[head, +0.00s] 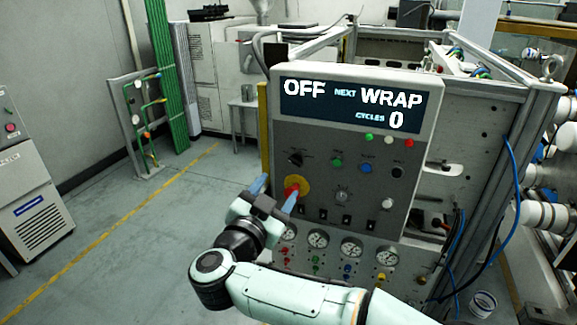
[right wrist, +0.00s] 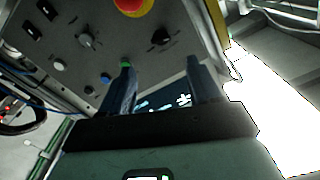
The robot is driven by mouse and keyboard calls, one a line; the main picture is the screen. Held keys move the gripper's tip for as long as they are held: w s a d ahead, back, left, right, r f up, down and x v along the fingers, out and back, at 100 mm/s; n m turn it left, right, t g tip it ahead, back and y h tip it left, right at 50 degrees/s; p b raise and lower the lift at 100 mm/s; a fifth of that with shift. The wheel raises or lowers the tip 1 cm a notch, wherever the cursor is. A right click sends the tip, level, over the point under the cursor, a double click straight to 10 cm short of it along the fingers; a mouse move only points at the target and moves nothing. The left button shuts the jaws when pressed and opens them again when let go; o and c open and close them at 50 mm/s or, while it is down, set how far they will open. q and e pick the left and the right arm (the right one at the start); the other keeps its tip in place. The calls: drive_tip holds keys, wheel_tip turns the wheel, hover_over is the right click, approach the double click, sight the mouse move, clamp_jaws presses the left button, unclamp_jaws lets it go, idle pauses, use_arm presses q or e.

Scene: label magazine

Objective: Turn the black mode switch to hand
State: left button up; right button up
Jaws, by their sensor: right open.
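The black mode switch (head: 295,158) is a dark knob at the upper left of the control panel (head: 320,220), below the display (head: 350,105), which reads OFF, NEXT WRAP and CYCLES 0. In the right wrist view the switch (right wrist: 160,38) shows upside down, beyond the gap between the fingers. My right gripper (head: 274,191) is open with nothing between its blue fingers, in front of the panel's lower left and below the switch. I see no contact with the switch. The exact gap to the panel is unclear. My left gripper is not in view.
A red emergency stop on a yellow disc (head: 296,188) sits just below the switch, close to a right fingertip. A green button (head: 337,162), a blue button (head: 365,168) and another black control (head: 397,171) lie to the right. Gauges (head: 318,239) line the bottom. Open floor lies left.

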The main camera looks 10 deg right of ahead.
sight(294, 163)
drive_tip(key=p+x, duration=0.2)
drive_tip(key=x, duration=0.8)
drive_tip(key=shift+w, duration=0.2)
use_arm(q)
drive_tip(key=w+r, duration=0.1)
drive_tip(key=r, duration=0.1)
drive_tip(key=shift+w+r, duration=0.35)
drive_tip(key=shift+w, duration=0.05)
use_arm(e)
drive_tip(key=c, duration=1)
drive_tip(key=shift+c, duration=0.2)
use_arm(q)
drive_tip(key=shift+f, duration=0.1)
use_arm(e)
drive_tip(key=m+b, duration=0.1)
drive_tip(key=m, duration=0.3)
drive_tip(key=shift+f+b, duration=0.15)
drive_tip(key=shift+b, duration=0.25)
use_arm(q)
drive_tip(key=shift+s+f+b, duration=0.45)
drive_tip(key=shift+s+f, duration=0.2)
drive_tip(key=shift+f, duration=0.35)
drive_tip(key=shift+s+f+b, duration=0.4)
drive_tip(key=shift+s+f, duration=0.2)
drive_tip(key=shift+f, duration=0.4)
use_arm(e)
drive_tip(key=shift+m, duration=2.3)
